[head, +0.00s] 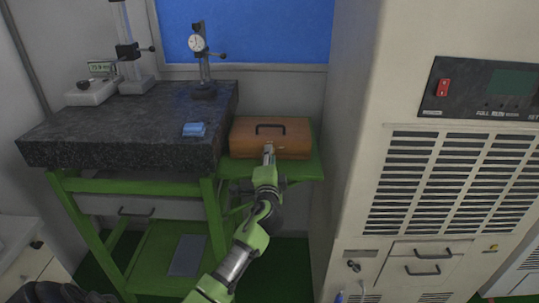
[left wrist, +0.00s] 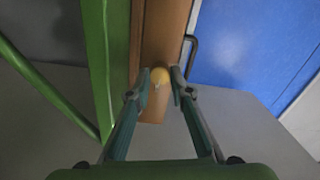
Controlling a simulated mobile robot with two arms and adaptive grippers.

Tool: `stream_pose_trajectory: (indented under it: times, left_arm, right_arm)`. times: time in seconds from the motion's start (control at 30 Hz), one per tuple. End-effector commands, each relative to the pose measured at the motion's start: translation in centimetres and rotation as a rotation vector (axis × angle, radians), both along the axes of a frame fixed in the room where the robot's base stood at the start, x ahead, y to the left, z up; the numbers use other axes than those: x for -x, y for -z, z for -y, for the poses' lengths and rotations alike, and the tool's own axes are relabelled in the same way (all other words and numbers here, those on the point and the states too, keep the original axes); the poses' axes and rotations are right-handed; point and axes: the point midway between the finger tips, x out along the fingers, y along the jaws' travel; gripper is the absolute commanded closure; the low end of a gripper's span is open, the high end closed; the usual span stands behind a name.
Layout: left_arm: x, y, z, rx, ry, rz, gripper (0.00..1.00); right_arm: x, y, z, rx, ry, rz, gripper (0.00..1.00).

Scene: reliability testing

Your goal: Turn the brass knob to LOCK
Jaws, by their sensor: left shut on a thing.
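A brown wooden box (head: 290,135) with a black handle on top sits on the green shelf beside the granite table. The round brass knob (left wrist: 160,75) is on the box's front face in the left wrist view. My left gripper (head: 268,149) reaches the front of the box in the head view, and its arm hides the knob there. In the left wrist view the fingers of my left gripper (left wrist: 163,94) are closed on the knob from both sides. I cannot read any LOCK mark or tell the knob's angle. My right gripper is not in view.
A tall beige cabinet (head: 350,190) rises close on the right. A green ledge (head: 300,170) supports the box.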

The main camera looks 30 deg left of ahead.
Motion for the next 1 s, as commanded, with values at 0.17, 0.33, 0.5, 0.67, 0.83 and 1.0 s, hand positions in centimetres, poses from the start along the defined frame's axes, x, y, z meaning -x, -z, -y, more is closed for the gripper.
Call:
stream_pose_trajectory:
  times: [0.17, 0.33, 0.5, 0.67, 0.83, 1.0]
  left_arm:
    - [0.01, 0.07, 0.02, -0.032, 0.0, -0.022, 1.0]
    - [0.01, 0.11, 0.04, -0.042, 0.0, -0.028, 1.0]
    - [0.01, 0.12, 0.04, -0.043, 0.0, -0.029, 1.0]
    - [0.01, 0.13, 0.04, -0.042, 0.0, -0.028, 0.75]
    - [0.01, 0.09, 0.03, -0.042, 0.0, -0.027, 0.63]
    - [0.01, 0.05, 0.03, -0.041, 0.0, -0.026, 0.63]
  right_arm:
    - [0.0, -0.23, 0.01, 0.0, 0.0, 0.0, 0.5]
    - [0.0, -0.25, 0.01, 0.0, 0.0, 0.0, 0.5]
    - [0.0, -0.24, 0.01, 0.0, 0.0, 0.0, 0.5]
    - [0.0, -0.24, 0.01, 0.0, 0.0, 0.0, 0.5]
    - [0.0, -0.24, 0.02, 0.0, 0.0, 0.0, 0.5]
    - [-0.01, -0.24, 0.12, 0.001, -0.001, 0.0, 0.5]
